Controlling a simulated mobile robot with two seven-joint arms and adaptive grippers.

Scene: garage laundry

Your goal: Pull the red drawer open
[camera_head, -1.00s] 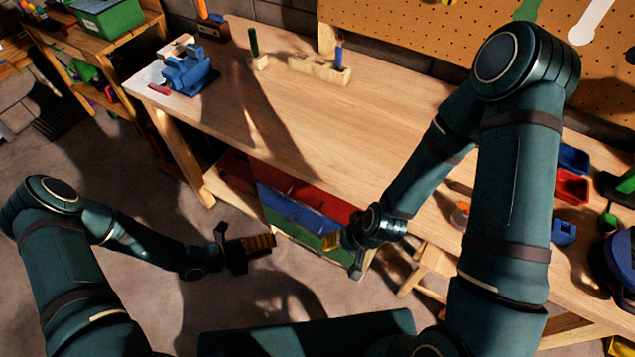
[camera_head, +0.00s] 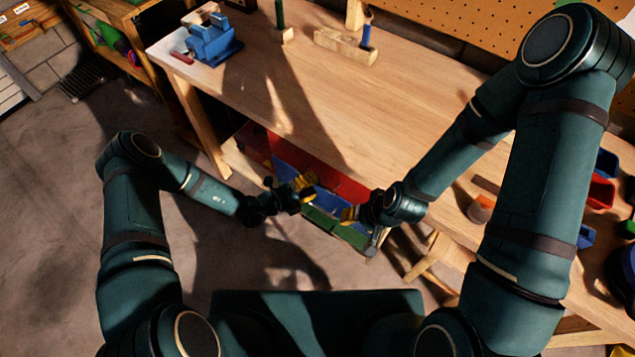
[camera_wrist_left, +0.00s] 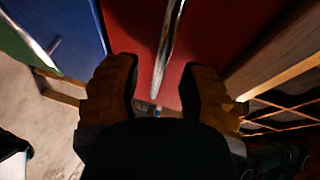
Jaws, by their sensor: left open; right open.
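The red drawer (camera_head: 345,186) is the top one of a drawer unit under the workbench, above blue and green drawers. In the left wrist view its red front (camera_wrist_left: 144,40) fills the middle, with a metal bar handle (camera_wrist_left: 168,45). My left gripper (camera_head: 306,187) is at the drawer fronts. Its open yellow fingers (camera_wrist_left: 158,95) stand on either side of the lower end of the handle; I cannot tell whether they touch it. My right gripper (camera_head: 349,215) is open and empty in front of the unit's right side, near the green drawer.
The blue drawer (camera_wrist_left: 72,20) and green drawer (camera_wrist_left: 22,45) lie left in the wrist view. The wooden workbench (camera_head: 400,110) overhangs the unit. A blue vise (camera_head: 211,42) stands on its left end. A wooden stool (camera_head: 432,258) is at the right. The floor to the left is clear.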

